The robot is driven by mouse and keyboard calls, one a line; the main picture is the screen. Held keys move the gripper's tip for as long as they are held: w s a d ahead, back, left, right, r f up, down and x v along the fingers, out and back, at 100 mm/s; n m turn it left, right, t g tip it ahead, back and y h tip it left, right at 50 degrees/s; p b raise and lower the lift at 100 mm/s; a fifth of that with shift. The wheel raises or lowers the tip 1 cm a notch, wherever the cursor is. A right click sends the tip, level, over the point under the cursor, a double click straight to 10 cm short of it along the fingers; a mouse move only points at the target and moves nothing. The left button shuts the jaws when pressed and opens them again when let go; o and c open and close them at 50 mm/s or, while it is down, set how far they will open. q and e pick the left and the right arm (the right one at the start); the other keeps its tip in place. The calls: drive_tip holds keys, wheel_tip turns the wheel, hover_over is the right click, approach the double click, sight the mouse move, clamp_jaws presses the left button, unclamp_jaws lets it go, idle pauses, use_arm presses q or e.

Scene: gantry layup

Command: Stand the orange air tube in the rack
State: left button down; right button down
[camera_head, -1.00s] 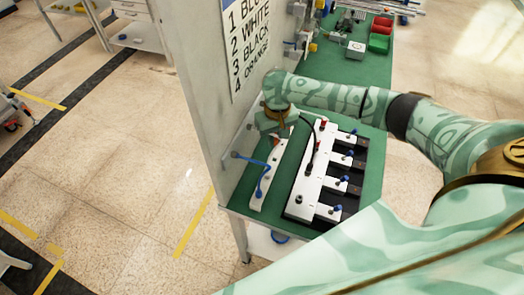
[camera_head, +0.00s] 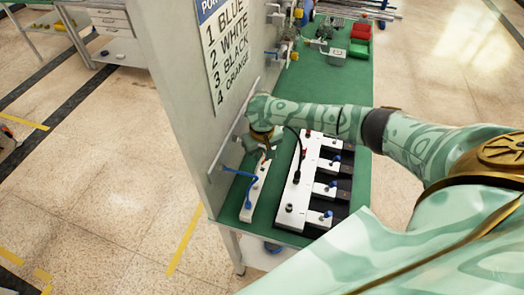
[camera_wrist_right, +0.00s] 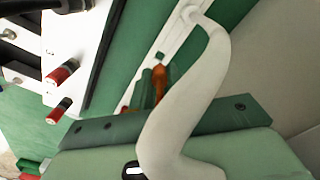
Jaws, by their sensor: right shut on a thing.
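My right gripper (camera_head: 264,148) is low over a narrow white strip (camera_head: 257,193) on the green bench, beside the grey panel. In the right wrist view its dark green fingers (camera_wrist_right: 150,88) are closed around a short orange piece, which looks like the orange air tube (camera_wrist_right: 160,80). Most of that tube is hidden. A thick white tube (camera_wrist_right: 165,110) curves across the wrist view in front of the fingers. I cannot tell for sure which part is the rack. My left gripper is not in view.
A white valve block (camera_head: 297,190) with red and blue fittings and a black tube (camera_head: 299,160) stands right of the strip. The grey panel (camera_head: 185,90) closes off the left side. Red and green bins (camera_head: 360,40) stand farther back.

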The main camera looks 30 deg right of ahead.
drive_tip(key=shift+f, duration=0.8)
drive_tip(key=shift+p, duration=0.4)
idle(0.7)
drive_tip(key=shift+p, duration=0.5)
idle(0.4)
drive_tip(key=shift+p, duration=0.45)
